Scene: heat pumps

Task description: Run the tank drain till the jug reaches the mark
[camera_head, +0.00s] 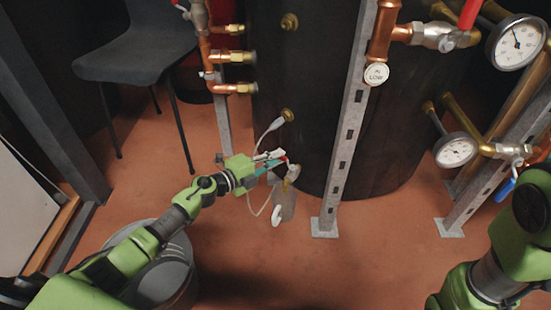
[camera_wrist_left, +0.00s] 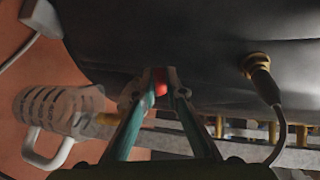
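The dark tank (camera_head: 400,120) stands at the back. A drain valve with a small red handle (camera_wrist_left: 160,82) is low on its front. My left gripper (camera_head: 279,160) is at this handle, its teal fingers on either side of the red part and appearing closed on it; the fingers cover much of the valve. The clear jug (camera_head: 286,201) is just below the gripper, its white handle toward me. In the left wrist view the jug (camera_wrist_left: 62,108) shows dark graduation lines; I cannot make out a water level. My right arm is at the lower right, its gripper out of view.
A metal upright (camera_head: 350,130) stands right of the jug. Copper pipes with gauges (camera_head: 456,150) are at the right. A grey bin (camera_head: 160,275) is under my left arm and a chair (camera_head: 140,55) is behind. The middle floor is clear.

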